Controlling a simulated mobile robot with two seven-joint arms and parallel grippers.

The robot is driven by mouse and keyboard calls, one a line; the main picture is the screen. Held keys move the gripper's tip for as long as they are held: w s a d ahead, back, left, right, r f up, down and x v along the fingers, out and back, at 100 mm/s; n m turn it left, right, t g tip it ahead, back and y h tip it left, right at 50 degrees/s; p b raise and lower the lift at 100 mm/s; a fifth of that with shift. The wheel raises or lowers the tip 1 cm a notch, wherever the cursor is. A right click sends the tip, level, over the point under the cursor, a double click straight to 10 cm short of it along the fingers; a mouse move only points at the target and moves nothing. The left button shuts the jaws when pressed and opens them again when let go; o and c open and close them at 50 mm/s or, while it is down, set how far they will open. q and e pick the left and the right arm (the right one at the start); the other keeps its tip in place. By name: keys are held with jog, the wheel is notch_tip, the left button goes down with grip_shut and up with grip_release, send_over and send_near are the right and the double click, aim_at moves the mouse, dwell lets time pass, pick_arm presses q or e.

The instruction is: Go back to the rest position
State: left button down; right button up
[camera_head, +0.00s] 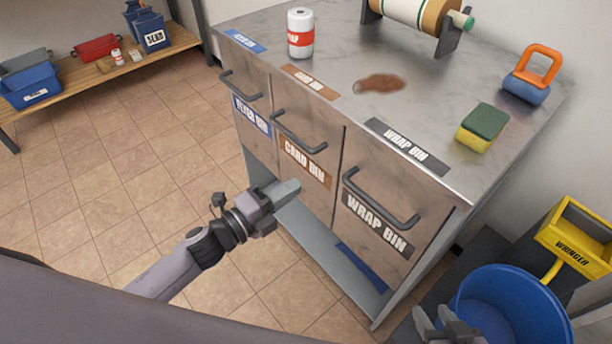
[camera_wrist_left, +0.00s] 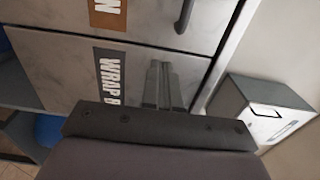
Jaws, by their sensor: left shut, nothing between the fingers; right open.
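My left gripper (camera_head: 286,190) is in front of the cabinet (camera_head: 330,150), at the height of the card bin door (camera_head: 305,165). Its fingers are shut with nothing between them. In the left wrist view the closed fingers (camera_wrist_left: 163,85) point at the cabinet front near the wrap bin label (camera_wrist_left: 108,77); I cannot tell whether they touch it. My right gripper (camera_head: 447,318) shows at the bottom right of the head view, in front of the blue bucket (camera_head: 515,300). It is open and partly cut off by the frame edge.
The cabinet's bar handles (camera_head: 385,205) stick out. On top are a can (camera_head: 300,35), a brown spill (camera_head: 380,84), a sponge (camera_head: 483,128), an orange-handled tool (camera_head: 535,70) and a roll holder (camera_head: 415,15). A yellow wringer (camera_head: 578,240) stands right; a bench (camera_head: 125,65) stands left. Tiled floor at left is clear.

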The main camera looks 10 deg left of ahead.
pick_arm(q)
jog(key=shift+v, duration=2.05)
jog(key=s+a+n+g+y+p, duration=0.2)
jog(key=s+n+p, duration=0.4)
jog(key=n, duration=0.5)
jog(key=s+a+n+g+y+p, duration=0.1)
jog(key=s+a+n+y+p, duration=0.3)
jog(key=n, duration=0.8)
jog(key=s+y+p, duration=0.2)
jog(key=s, duration=0.2)
jog(key=shift+s+g+y, duration=0.2)
jog(key=shift+g+y, duration=0.2)
jog(key=shift+r, duration=0.1)
